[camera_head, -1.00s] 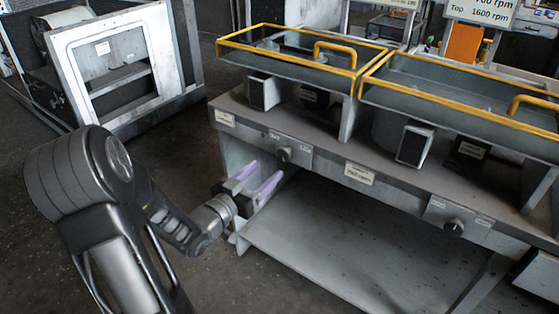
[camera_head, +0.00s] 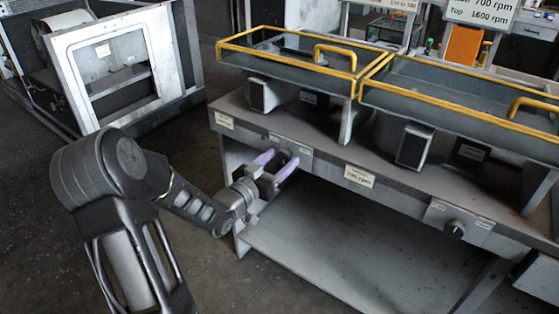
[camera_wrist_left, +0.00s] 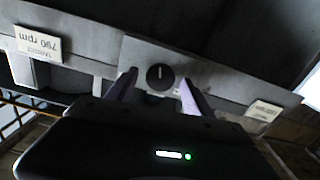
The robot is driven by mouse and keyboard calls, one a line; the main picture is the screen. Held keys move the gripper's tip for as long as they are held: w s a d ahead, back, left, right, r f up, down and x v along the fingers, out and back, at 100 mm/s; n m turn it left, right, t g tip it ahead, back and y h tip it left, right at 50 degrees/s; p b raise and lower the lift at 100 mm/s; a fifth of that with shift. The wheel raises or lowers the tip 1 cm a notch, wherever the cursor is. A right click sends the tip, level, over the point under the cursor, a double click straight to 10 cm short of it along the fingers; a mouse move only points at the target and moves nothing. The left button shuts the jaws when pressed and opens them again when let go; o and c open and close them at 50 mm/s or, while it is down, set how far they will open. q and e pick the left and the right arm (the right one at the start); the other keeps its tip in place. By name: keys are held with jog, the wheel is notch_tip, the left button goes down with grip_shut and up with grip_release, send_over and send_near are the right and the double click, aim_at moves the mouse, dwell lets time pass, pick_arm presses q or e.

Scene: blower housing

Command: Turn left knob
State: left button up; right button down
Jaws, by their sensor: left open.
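The left knob is a round dark dial with a pale mark, on a grey plate on the front of the grey bench. In the left wrist view the knob (camera_wrist_left: 160,77) shows between my two finger tips. In the head view my left gripper (camera_head: 276,163) is open in front of the plate, and the knob is mostly hidden by its fingers. The left gripper also shows in the left wrist view (camera_wrist_left: 160,92), with one purple finger on each side of the knob. I cannot tell whether the fingers touch it. My right gripper is in neither view.
A second knob (camera_head: 454,229) sits further right on the bench front (camera_head: 400,207). A label reading 790 rpm (camera_head: 359,176) is between the knobs. Yellow-railed trays (camera_head: 300,62) stand above. A lower shelf (camera_head: 330,250) lies under the front. A white-framed machine (camera_head: 110,65) stands at back left.

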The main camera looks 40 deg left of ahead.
pick_arm(q)
jog(key=shift+w, duration=0.15)
jog(key=shift+c, duration=0.4)
grip_shut()
